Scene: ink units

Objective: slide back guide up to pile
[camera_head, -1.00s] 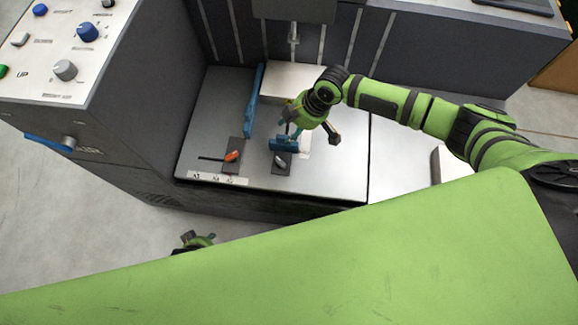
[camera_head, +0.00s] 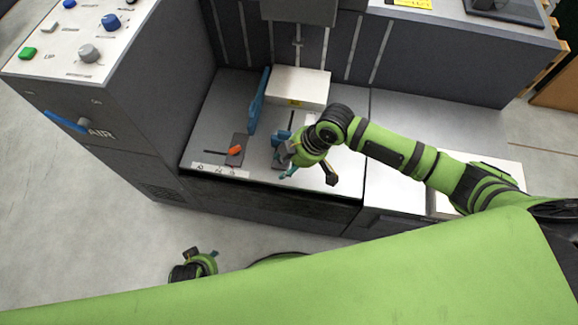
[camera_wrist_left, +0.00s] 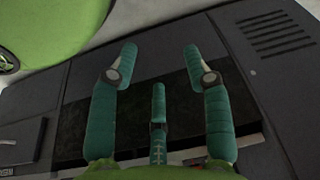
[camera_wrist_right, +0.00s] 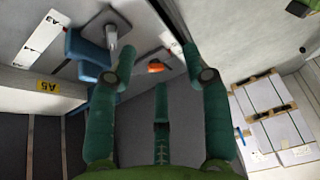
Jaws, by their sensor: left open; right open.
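The white pile (camera_head: 297,86) with a yellow label lies at the back of the grey table. The blue back guide is mostly hidden by my right gripper in the head view; the right wrist view shows its blue body (camera_wrist_right: 88,52) with a grey knob (camera_wrist_right: 112,36) on a dark plate. A gap with a dark slot (camera_head: 291,120) lies between guide and pile. My right gripper (camera_head: 294,162) is open just above and beside the guide; I cannot tell if it touches. My left gripper (camera_head: 200,260) is open and empty, low before the machine front.
A blue side guide (camera_head: 258,103) stands upright left of the pile, with an orange lever (camera_head: 235,150) on its plate. A control panel (camera_head: 75,45) with knobs stands left. The table right of the pile is clear, apart from my right arm.

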